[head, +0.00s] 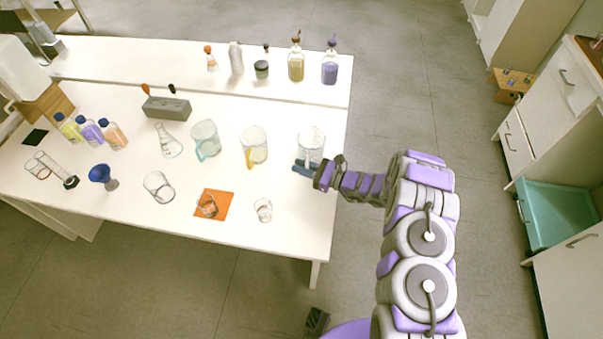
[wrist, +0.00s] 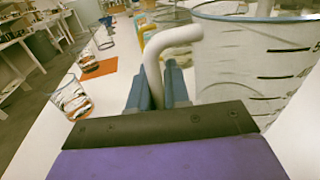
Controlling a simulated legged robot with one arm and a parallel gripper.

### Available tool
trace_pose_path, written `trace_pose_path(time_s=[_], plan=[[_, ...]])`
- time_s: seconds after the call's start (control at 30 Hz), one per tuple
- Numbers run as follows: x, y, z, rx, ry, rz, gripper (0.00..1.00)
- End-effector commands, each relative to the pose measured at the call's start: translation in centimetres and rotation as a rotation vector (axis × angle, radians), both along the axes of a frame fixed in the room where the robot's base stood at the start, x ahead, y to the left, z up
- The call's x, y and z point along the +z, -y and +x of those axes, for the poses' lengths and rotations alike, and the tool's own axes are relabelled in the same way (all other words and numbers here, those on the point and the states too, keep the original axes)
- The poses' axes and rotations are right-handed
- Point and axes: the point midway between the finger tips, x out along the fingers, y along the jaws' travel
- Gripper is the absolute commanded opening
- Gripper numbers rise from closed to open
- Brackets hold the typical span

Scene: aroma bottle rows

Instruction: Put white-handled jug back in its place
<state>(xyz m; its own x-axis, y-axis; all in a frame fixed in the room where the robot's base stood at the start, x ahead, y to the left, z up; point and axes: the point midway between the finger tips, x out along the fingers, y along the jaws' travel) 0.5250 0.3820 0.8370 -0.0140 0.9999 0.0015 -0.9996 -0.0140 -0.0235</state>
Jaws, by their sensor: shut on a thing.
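The white-handled jug (head: 312,140) is a clear measuring jug at the right end of the table, in line with two other jugs. In the wrist view the jug (wrist: 240,70) fills the right side, with dark volume marks, and looks upright. My gripper (head: 300,168) is at its near side. In the wrist view its blue fingers (wrist: 158,88) are shut on the white handle (wrist: 155,70). Whether the jug's base touches the table cannot be told.
A yellow-handled jug (head: 254,147) and a teal-handled jug (head: 205,139) stand to the left. A small beaker (head: 263,210) and an orange mat (head: 226,211) with a glass lie in front. Bottles, including a purple one (head: 330,70), line the raised back shelf. The table's right edge is close.

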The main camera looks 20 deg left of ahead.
Motion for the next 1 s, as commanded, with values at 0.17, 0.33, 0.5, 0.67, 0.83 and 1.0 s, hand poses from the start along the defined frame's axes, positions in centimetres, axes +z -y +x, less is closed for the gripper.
trace_pose_path(time_s=[0.17, 0.33, 0.5, 0.67, 0.83, 1.0], plan=[[-0.5, -0.3, 0.4, 0.000, -0.001, 0.001, 0.00], [-2.7, -0.3, 0.3, 0.000, -0.004, -0.001, 0.00], [-3.6, -0.3, 0.3, 0.000, -0.001, 0.000, 0.00], [-3.5, -0.3, 0.3, 0.000, -0.001, -0.001, 0.00], [-3.6, -0.3, 0.3, 0.000, -0.001, -0.001, 0.24], [-3.6, -0.3, 0.3, 0.000, -0.001, -0.001, 0.40]])
